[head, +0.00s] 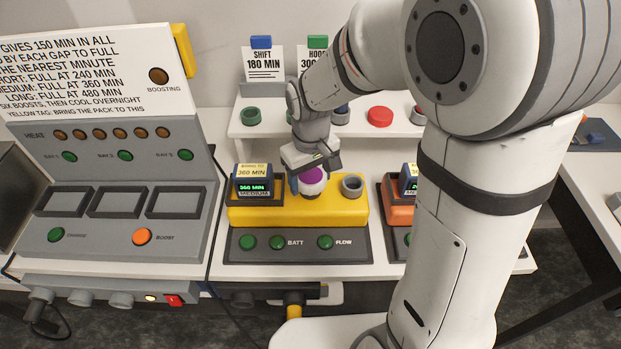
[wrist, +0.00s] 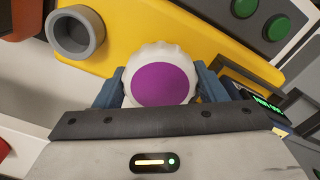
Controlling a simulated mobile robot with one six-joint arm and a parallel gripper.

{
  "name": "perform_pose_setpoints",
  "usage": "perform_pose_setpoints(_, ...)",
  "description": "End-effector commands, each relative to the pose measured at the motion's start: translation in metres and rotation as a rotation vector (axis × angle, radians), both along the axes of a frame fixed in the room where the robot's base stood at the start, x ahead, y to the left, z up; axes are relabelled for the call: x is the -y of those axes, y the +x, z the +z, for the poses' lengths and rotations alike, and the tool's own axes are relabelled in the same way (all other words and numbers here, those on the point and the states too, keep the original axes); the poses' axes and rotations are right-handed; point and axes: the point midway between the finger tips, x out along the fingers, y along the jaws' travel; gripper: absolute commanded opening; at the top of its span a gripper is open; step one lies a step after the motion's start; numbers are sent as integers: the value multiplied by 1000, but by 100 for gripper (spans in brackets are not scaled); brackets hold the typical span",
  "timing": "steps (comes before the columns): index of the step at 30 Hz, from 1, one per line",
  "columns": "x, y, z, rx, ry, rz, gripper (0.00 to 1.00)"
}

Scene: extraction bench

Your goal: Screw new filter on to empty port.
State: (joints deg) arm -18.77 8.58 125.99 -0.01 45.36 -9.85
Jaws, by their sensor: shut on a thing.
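My gripper (head: 308,172) is shut on a white filter (head: 313,186) with a purple round top, over the middle of the yellow unit (head: 270,211). In the wrist view, the blue fingers of my gripper (wrist: 160,86) press both sides of the ribbed filter (wrist: 163,82). The filter's underside is hidden, so I cannot tell whether it sits on a port or just above the unit. An empty grey port (head: 352,187) is just right of the filter; this open ring (wrist: 75,32) is at upper left in the wrist view.
A battery pack (head: 254,186) stands at the yellow unit's left end. An orange unit (head: 398,208) is at right, partly behind my arm. A shelf behind holds a green ring (head: 250,117) and a red disc (head: 380,116). A charger (head: 120,205) fills the left.

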Motion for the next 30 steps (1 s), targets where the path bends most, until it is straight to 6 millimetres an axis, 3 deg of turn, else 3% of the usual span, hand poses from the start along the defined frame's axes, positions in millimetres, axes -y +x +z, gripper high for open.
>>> perform_pose_setpoints(18, 0, -2, -2, -5, -3, -789, 37)
perform_pose_setpoints(29, 0, -2, -2, -6, -3, -875, 37)
perform_pose_setpoints(30, 0, -2, -2, -6, -3, -874, 67)
